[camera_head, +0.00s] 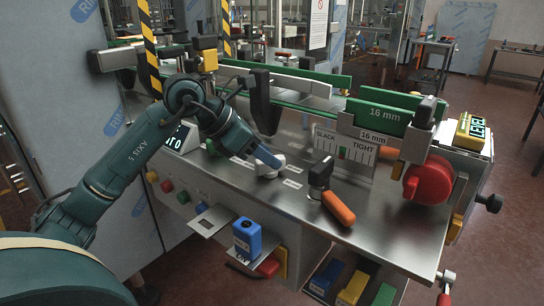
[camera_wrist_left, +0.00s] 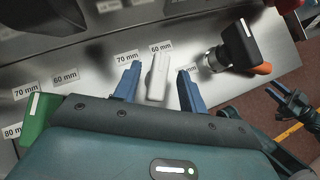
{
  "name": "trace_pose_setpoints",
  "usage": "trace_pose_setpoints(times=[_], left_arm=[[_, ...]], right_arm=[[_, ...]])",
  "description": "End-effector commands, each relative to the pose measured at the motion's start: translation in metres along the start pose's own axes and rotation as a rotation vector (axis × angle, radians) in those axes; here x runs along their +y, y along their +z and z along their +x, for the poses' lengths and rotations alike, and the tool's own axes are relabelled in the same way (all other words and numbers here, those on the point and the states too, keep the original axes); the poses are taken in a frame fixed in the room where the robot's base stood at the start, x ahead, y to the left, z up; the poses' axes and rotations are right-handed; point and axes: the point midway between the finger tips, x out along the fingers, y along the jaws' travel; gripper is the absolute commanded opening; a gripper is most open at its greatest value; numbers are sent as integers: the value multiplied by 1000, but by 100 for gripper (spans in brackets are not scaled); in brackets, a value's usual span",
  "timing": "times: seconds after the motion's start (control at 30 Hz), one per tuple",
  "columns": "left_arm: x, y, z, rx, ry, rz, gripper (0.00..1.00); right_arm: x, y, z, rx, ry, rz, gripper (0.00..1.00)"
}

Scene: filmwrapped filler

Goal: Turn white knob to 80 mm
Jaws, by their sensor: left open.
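The white knob (camera_head: 268,171) sits on the sloped steel panel. In the left wrist view the white knob (camera_wrist_left: 158,78) stands between my left gripper's two blue fingers, its ridge pointing up near a 60 mm label (camera_wrist_left: 161,47). A 70 mm label (camera_wrist_left: 127,57) is left of that; no 80 mm label shows by this knob. My left gripper (camera_wrist_left: 158,87) is open around the knob, with gaps on both sides. In the head view my left gripper (camera_head: 266,157) partly covers it. A dark teal part at the right edge may be my right gripper; its state is unclear.
A black knob (camera_head: 320,173) with an orange handle (camera_head: 338,208) is close to the right. A green knob (camera_wrist_left: 39,120) with its own labels is at the lower left of the wrist view. A red handwheel (camera_head: 428,181) and a SLACK/TIGHT gauge (camera_head: 343,149) are farther right.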

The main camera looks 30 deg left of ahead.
Motion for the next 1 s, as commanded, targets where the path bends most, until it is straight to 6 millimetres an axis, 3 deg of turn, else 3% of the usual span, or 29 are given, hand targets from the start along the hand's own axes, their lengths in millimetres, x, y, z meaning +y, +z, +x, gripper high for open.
trace_pose_setpoints(times=[0.2, 0.53, 1.0], left_arm=[[0, 0, 21, 0, -1, -1, 42], [0, 0, 24, 0, 0, -1, 42], [0, 0, 24, 1, 0, -1, 3]], right_arm=[[0, 0, 0, -2, -1, 1, 36], [0, 0, 0, -3, -1, 2, 36], [0, 1, 0, -3, -1, 1, 36]])
